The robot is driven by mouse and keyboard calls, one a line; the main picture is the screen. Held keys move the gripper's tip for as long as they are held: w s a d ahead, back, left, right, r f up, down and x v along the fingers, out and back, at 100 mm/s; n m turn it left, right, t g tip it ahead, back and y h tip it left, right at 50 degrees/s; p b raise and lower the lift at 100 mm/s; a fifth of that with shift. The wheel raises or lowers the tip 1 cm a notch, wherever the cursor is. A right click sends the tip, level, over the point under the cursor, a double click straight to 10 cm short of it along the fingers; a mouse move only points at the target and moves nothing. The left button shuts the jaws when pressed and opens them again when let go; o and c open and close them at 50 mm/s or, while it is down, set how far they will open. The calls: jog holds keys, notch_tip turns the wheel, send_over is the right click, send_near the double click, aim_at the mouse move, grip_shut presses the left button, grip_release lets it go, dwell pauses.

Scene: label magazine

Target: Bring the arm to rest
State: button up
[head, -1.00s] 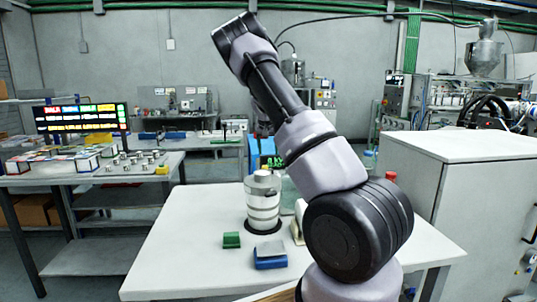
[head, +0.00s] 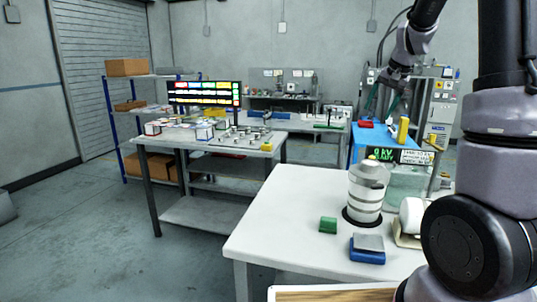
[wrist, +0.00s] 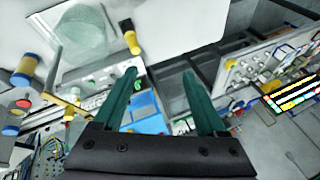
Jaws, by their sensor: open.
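My gripper (wrist: 160,95) is open and empty in the wrist view, its two green fingers spread apart with nothing between them. In the head view my gripper (head: 386,100) hangs in the air at the upper right, over the blue box with the green-lettered display (head: 398,156). My arm rises along the right edge of the head view and leaves the top of the frame before coming back down to the gripper.
A white table (head: 290,215) holds a grey-and-white canister (head: 367,195), a green block (head: 328,225) and a blue block with a grey top (head: 367,250). A second bench (head: 170,142) with small boxes and a colourful screen (head: 204,95) stands farther left.

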jog(key=s+a+r+n, duration=0.1)
jog(key=s+a+r, duration=0.1)
jog(key=s, duration=0.7)
jog(key=s+a+r+n+t, duration=0.1)
jog(key=s+a, duration=0.4)
jog(key=s, duration=0.5)
jog(key=s+a+r+t, duration=0.1)
jog(key=s+a+r, duration=0.2)
jog(key=s, duration=0.7)
jog(key=shift+s+a+r+n, duration=0.25)
jog(key=shift+a+n, duration=0.15)
jog(key=shift+a, duration=0.1)
